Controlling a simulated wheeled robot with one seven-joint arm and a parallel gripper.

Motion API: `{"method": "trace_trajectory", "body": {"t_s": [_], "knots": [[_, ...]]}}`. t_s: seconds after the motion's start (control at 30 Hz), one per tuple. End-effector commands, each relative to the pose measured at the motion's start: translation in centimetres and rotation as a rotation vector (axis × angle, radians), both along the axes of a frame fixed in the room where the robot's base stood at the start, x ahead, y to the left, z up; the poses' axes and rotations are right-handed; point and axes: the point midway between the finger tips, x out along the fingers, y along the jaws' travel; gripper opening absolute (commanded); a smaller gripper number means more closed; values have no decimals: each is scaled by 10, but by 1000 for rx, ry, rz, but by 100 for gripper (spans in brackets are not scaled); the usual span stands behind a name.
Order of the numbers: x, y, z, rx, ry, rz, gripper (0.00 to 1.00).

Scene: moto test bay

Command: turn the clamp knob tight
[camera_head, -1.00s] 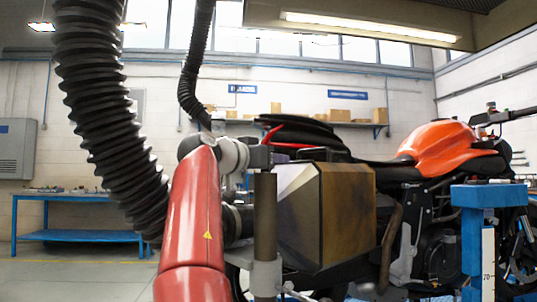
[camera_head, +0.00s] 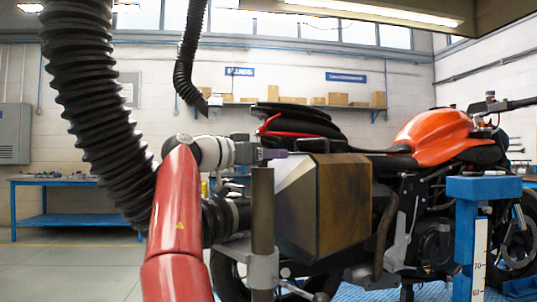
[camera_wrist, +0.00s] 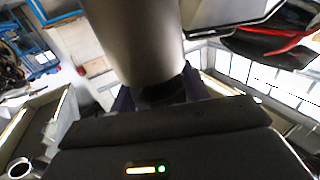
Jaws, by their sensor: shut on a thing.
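My gripper (camera_head: 276,153) is at the end of my red arm, above the top of a brown upright post (camera_head: 262,205). Its purple fingers show in the wrist view (camera_wrist: 160,96), on both sides of a dark piece (camera_wrist: 165,90) at the end of a large grey cylinder (camera_wrist: 135,40). The gripper is shut on this piece; I cannot tell for certain that it is the clamp knob. A grey clamp block (camera_head: 262,272) sits around the post lower down, with a small lever handle (camera_head: 320,297) beside it.
A dark, bronze-edged box (camera_head: 330,210) is just right of the post. The orange motorcycle (camera_head: 435,137) and a blue stand with a scale (camera_head: 482,188) are farther right. A ribbed black hose (camera_head: 90,100) hangs at left. A blue bench (camera_head: 75,183) stands behind open floor.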

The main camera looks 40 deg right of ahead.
Motion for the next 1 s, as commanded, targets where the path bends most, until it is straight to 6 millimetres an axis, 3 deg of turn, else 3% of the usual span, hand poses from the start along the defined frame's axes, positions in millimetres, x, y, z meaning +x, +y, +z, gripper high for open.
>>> {"method": "trace_trajectory", "body": {"t_s": [0.07,0.1,0.27,0.57,1.0], "knots": [[0,-1,-4,8,3,-4,24],[0,-1,-4,8,3,-4,49],[0,-1,-3,6,2,-3,68],[1,2,-2,3,2,0,68],[8,66,-2,4,2,0,68]]}}
